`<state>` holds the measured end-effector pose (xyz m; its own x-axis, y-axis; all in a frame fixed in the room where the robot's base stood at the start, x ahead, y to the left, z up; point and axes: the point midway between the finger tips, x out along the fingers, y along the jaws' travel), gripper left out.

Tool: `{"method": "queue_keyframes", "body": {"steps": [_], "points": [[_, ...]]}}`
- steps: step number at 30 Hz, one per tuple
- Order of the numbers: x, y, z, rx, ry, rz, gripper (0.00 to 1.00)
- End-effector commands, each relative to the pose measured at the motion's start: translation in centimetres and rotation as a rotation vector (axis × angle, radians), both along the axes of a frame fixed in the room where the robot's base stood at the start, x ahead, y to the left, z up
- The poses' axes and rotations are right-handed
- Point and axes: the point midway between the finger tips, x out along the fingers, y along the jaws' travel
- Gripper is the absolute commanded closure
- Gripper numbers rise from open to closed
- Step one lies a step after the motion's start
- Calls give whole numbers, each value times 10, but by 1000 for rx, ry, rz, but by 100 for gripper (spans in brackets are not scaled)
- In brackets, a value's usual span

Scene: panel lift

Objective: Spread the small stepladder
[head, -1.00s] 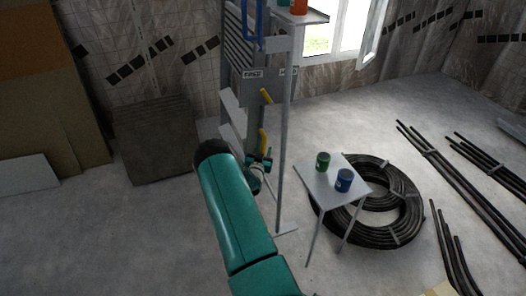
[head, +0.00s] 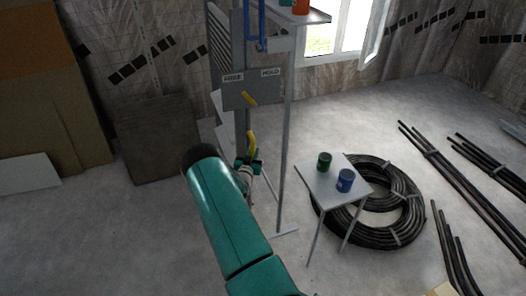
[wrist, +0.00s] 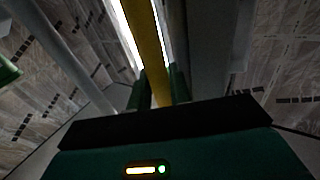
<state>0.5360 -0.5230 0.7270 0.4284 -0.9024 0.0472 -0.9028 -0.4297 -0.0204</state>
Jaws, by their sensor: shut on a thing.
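My gripper (head: 250,165) is at the lower part of the grey panel lift (head: 241,60) in the head view. It is shut on a yellow handle (head: 252,142). In the wrist view the yellow handle (wrist: 148,40) runs up from between the two dark green fingers (wrist: 160,88). A second yellow lever (head: 249,98) sits above it on a grey plate (head: 262,93) with two labels; the right one reads HOLD. I cannot make out a stepladder for certain in either view. My arm hides part of the lift's foot.
Black pipes (head: 450,163) lie farther right. Boards (head: 155,140) lean on the left wall. The left floor is clear.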

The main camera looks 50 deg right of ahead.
Motion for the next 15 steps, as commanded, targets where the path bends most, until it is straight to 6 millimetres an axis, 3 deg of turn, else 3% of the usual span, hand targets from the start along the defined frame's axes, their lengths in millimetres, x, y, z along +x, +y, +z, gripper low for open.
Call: {"method": "queue_keyframes", "body": {"steps": [1,15], "points": [[15,19,0,-14,8,15,100],[86,139,-14,-185,107,14,100]]}}
